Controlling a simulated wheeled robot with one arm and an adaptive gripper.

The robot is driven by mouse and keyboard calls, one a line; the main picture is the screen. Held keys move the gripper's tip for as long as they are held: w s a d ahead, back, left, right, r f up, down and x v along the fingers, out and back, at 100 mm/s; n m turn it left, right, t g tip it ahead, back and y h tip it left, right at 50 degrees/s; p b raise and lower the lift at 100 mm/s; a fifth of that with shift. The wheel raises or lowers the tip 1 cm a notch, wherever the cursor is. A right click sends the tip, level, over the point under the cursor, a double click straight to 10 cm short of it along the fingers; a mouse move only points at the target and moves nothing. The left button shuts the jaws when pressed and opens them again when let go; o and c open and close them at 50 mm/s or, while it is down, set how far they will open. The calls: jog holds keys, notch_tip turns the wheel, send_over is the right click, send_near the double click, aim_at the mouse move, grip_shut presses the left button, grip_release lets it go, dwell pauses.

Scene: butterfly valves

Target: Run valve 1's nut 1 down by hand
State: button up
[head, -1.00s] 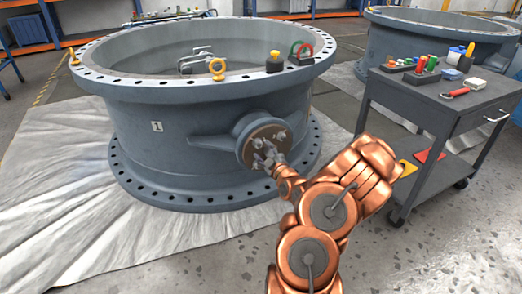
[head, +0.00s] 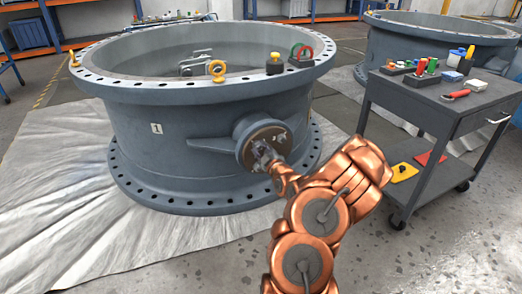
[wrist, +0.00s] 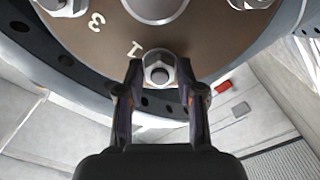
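Valve 1 (head: 160,165) is a large grey ring body with a white "1" plate. On its side boss is a round brown plate (head: 250,152) with bolts and nuts. In the wrist view the plate (wrist: 112,35) carries the numbers 1 and 3. Nut 1 (wrist: 158,74) is a silver hex nut beside the "1", with a stud end in its middle. My gripper (wrist: 160,68) has one finger on each side of nut 1. The fingers are open, with a narrow gap seeming to show at each side. In the head view my gripper (head: 262,153) is at the plate and hides part of it.
Other nuts (wrist: 155,8) sit near the top of the wrist view. A grey tool cart (head: 425,115) stands to the right. A second valve body (head: 400,35) is behind it. A yellow eyebolt (head: 217,70) and other items stand on valve 1's rim.

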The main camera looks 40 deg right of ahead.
grip_shut()
